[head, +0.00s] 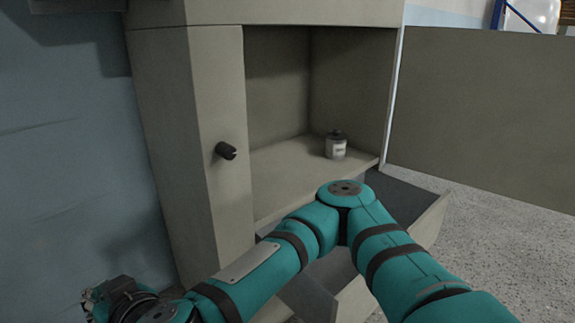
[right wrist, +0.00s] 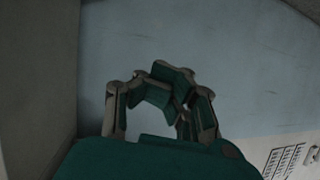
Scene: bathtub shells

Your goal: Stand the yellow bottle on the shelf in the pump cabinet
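The pump cabinet (head: 158,60) stands in the middle of the head view with its inside exposed. Its shelf (head: 285,165) holds a small pale container with a dark top (head: 336,148), upright near the right side. I see no yellow bottle in either view. My right arm crosses in front of the cabinet. My right gripper (head: 125,300) is low at the left, beside the blue wall and away from the shelf. In the right wrist view its fingers (right wrist: 172,82) come together at the tips, with nothing seen between them. My left gripper is not in view.
A narrow front panel with a black knob (head: 226,150) borders the opening on the left. A dark open compartment (head: 400,200) juts out below the shelf, partly behind my arm. A broad panel (head: 480,110) stands at the right. The shelf's left and middle are clear.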

